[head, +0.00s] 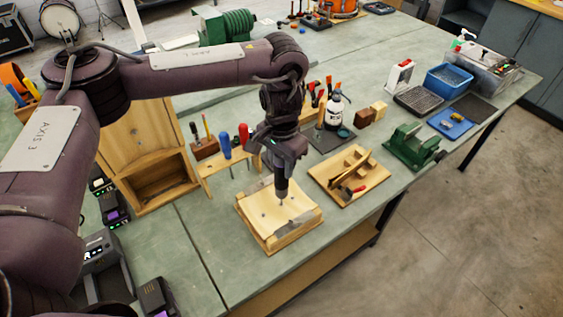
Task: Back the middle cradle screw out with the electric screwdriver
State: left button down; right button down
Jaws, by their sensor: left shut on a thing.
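My left gripper (280,153) is shut on the electric screwdriver (281,186), a dark tool held upright with its bit pointing down. The bit's tip is over the middle of the wooden cradle (258,212), a pale block on a wooden base near the bench's front edge. Whether the tip touches a screw cannot be told at this size. The middle screw is too small to make out under the bit. Grey patches show on the cradle's top. My right gripper is not in view.
A wooden tray (322,177) with a hammer stands right of the cradle, with a green vise (412,148) beyond. A rack with red and blue screwdriver handles (224,146) stands behind left. Chargers (104,260) line the left. Bare bench (215,238) lies left of the cradle.

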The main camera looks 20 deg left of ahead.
pick_arm(q)
jog(key=shift+s+f+p, duration=0.1)
jog(key=shift+s+p, duration=0.15)
jog(key=shift+p, duration=0.35)
dwell(1.1)
jog(key=shift+w+r+p, duration=0.2)
jog(key=shift+r+p, duration=0.6)
jog(key=shift+p, duration=0.3)
jog(key=shift+r+p, duration=0.95)
jog(key=shift+p, duration=0.1)
jog(key=shift+w+f, duration=0.1)
